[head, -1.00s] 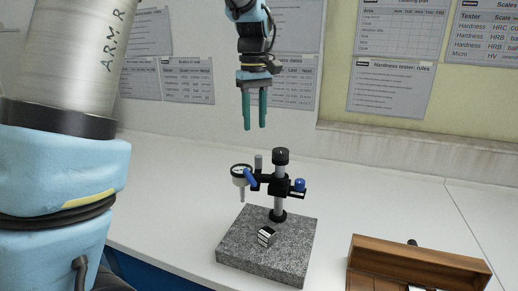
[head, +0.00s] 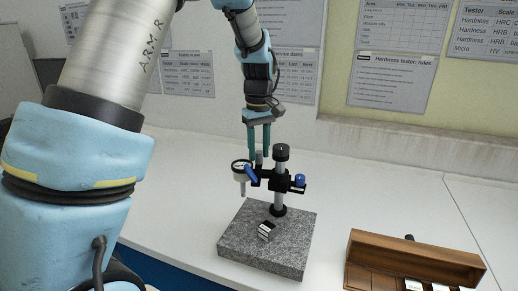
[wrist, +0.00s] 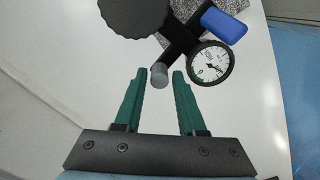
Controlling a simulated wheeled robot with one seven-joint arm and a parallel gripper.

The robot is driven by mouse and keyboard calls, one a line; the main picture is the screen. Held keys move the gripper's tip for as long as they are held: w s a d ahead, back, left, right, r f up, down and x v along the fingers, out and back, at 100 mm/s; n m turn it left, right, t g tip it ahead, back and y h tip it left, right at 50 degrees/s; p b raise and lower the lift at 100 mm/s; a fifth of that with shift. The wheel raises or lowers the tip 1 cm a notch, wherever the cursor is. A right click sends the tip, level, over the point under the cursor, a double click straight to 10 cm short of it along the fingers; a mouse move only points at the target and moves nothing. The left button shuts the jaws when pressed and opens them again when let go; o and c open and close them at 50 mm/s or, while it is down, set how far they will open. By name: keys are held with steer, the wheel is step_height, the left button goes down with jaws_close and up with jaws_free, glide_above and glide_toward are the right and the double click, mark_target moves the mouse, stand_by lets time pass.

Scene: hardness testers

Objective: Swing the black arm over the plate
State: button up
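A dark stand rises from the rear of a speckled grey granite plate (head: 240,235). Its black arm (head: 267,175) reaches left from the post (head: 279,195) and carries a white dial gauge (head: 240,171) and a blue knob (head: 251,174). The gauge's stem hangs near the plate's back-left edge; I cannot tell whether it is over the plate. A grey pin (head: 259,158) stands up from the arm. My gripper (head: 259,154) is open and points down at the pin. In the wrist view the pin (wrist: 159,76) shows between the fingertips; whether they straddle it or hover above is unclear.
A small metal block (head: 266,230) sits on the plate. Another blue knob (head: 299,180) is right of the post. A wooden box (head: 415,258) with light pieces stands at front right. The white bench is clear left of the plate, with the wall behind.

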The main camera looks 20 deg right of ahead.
jaws_close()
